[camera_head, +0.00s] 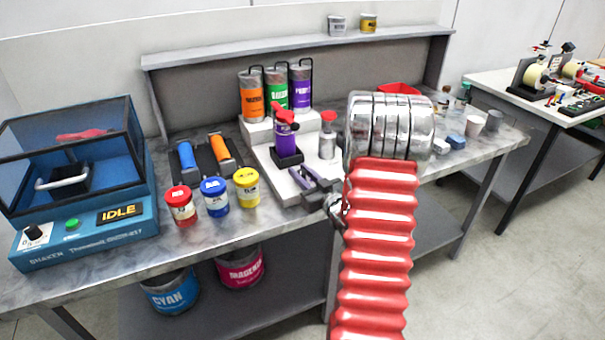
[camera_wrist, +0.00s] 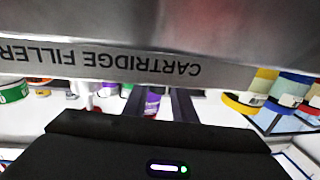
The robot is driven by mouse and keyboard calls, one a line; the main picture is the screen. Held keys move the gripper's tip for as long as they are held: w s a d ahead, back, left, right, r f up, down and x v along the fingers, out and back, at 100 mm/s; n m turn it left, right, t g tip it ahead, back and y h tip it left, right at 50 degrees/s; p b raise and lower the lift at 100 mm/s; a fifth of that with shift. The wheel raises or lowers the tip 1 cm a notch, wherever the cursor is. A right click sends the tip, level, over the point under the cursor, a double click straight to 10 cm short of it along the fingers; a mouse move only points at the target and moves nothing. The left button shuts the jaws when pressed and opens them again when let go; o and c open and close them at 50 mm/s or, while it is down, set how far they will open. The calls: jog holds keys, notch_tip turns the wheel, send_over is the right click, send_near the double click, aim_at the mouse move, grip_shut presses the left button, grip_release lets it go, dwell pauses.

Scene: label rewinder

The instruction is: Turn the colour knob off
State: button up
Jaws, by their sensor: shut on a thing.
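The white cartridge filler (camera_head: 263,152) stands mid-bench with orange, green and purple canisters (camera_head: 301,85) at its back. A purple cartridge (camera_head: 286,140) with a red top stands upright in its black holder. In the wrist view, my dark fingers (camera_wrist: 159,98) point at the filler, whose upside-down "CARTRIDGE FILLER" panel (camera_wrist: 100,62) is very near.
Red, blue and yellow ink pots (camera_head: 214,197) stand left of the filler. A blue shaker (camera_head: 88,243) reading IDLE is at the far left, with its own knob (camera_head: 34,233). My red arm covers the bench to the right. Cyan and magenta buckets (camera_head: 171,292) are below.

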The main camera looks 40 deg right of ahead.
jog(key=shift+m+g+h, duration=0.5)
jog(key=shift+m+h, duration=0.5)
jog(key=shift+h, duration=0.5)
jog(key=shift+m+g+h, duration=0.5)
jog(key=shift+m+h, duration=0.5)
jog(key=shift+h, duration=0.5)
jog(key=shift+m+g+h, duration=1.1)
jog(key=shift+m+h, duration=0.1)
jog(key=shift+h, duration=0.3)
jog(key=shift+m+g+h, duration=0.3)
jog(key=shift+h, duration=0.1)
jog(key=o, duration=1)
jog(key=shift+o, duration=0.2)
jog(key=shift+s, duration=0.1)
